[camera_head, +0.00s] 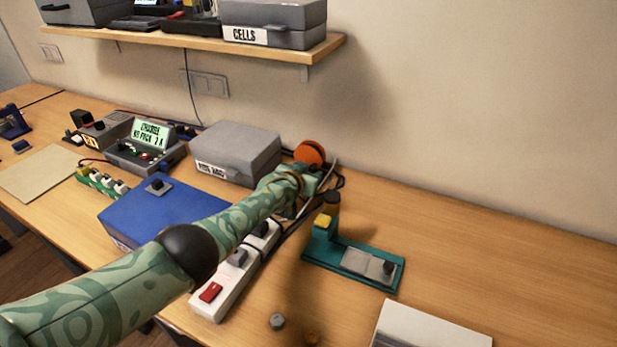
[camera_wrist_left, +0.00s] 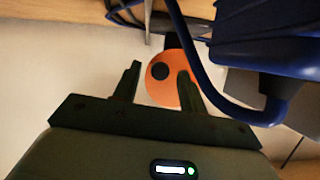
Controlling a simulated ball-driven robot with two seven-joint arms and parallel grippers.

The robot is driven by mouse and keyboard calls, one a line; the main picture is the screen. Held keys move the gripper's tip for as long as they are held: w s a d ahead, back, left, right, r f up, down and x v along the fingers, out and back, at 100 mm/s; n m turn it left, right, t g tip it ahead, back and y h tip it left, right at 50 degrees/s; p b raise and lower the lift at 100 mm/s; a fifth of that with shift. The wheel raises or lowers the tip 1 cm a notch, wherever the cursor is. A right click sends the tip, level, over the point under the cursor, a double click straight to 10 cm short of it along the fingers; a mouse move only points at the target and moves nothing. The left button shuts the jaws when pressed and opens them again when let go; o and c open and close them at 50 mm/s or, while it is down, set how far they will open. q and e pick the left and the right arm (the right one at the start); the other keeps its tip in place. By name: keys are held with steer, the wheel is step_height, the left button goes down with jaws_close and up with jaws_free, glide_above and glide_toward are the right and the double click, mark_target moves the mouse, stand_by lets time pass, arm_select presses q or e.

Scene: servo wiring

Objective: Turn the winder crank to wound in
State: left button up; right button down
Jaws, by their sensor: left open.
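The winder shows as an orange disc (camera_head: 310,153) at the back of the bench, near the wall, behind my left gripper (camera_head: 312,180). In the left wrist view the orange disc (camera_wrist_left: 158,92) has a black round spot (camera_wrist_left: 160,71) on it. My left gripper (camera_wrist_left: 159,72) is open, with its two dark fingers apart and the disc showing between and beyond them. I cannot tell whether the fingers touch it. The crank handle is not clearly distinguishable, and my arm hides part of the winder in the head view. My right gripper is not in view.
A white power strip (camera_head: 213,300) lies beneath my left arm. A grey case (camera_head: 240,150) and a blue box (camera_head: 150,215) stand left of the gripper. A teal jig (camera_head: 340,258) stands to the right. Cables run close to the winder. The bench's far right is clear.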

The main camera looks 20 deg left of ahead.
arm_select(q)
jaws_close()
steer(key=shift+f+m+y, duration=0.35)
steer(key=shift+m+y, duration=0.15)
steer(key=shift+m, duration=0.1)
steer(key=shift+a+f+m+y+b, duration=0.1)
steer(key=shift+f+m+y+b, duration=0.3)
steer(key=shift+b, duration=0.5)
steer(key=shift+a+f+m+t+y+b, duration=0.15)
steer(key=shift+m+t+y+b, duration=0.2)
steer(key=shift+m+b, duration=0.55)
steer(key=shift+a+m+t+y+b, duration=0.1)
steer(key=shift+m+t+y+b, duration=0.3)
steer(key=shift+b, duration=0.45)
